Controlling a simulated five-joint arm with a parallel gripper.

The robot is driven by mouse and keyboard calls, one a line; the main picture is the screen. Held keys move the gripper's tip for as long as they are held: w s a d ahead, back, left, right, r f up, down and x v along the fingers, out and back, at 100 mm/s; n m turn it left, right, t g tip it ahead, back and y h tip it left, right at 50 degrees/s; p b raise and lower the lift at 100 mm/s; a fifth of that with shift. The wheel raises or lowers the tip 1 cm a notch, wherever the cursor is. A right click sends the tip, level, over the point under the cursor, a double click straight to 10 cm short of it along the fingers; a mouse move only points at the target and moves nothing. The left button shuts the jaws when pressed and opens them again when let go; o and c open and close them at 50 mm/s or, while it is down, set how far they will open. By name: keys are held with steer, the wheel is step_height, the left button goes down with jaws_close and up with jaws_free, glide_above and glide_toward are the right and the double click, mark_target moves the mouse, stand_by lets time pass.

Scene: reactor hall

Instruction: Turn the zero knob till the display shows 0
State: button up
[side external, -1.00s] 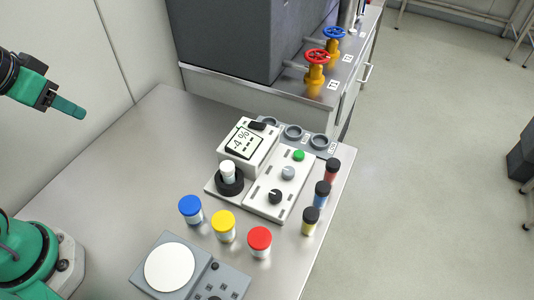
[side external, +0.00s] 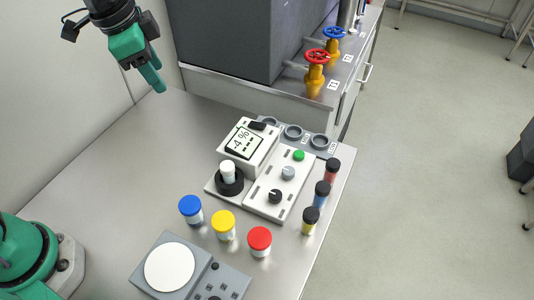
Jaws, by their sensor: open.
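The display (side external: 243,142) sits on a white instrument at the back of the table and reads about -4 %. In front of it a white vial stands in a black round holder (side external: 229,184). The white control panel (side external: 262,205) beside it carries a black knob (side external: 275,196), a grey knob (side external: 288,173) and a green button (side external: 299,155). I cannot tell which knob is the zero knob. My gripper (side external: 156,82) is open and empty, high at the upper left, well apart from the panel.
Blue-, yellow- and red-capped jars (side external: 224,227) stand in front of the panel. A scale with a white round plate (side external: 170,267) lies at the front. The table's left part (side external: 120,165) is clear.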

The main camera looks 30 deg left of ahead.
steer(key=w+d+f+m+g, duration=0.1)
steer(key=w+d+f+m, duration=0.2)
steer(key=d, duration=0.3)
steer(key=w+d+f+m+g, duration=0.1)
steer(key=w+d+f+m, duration=0.25)
steer(key=d, duration=0.35)
steer(key=m+g+y, duration=0.1)
steer(key=m, duration=0.4)
glide_above(289, 170)
step_height(289, 170, down, 8)
steer(key=shift+s+f, duration=0.1)
steer(key=shift+f, duration=0.2)
steer(key=shift+f, duration=3.9)
steer(key=c, duration=1)
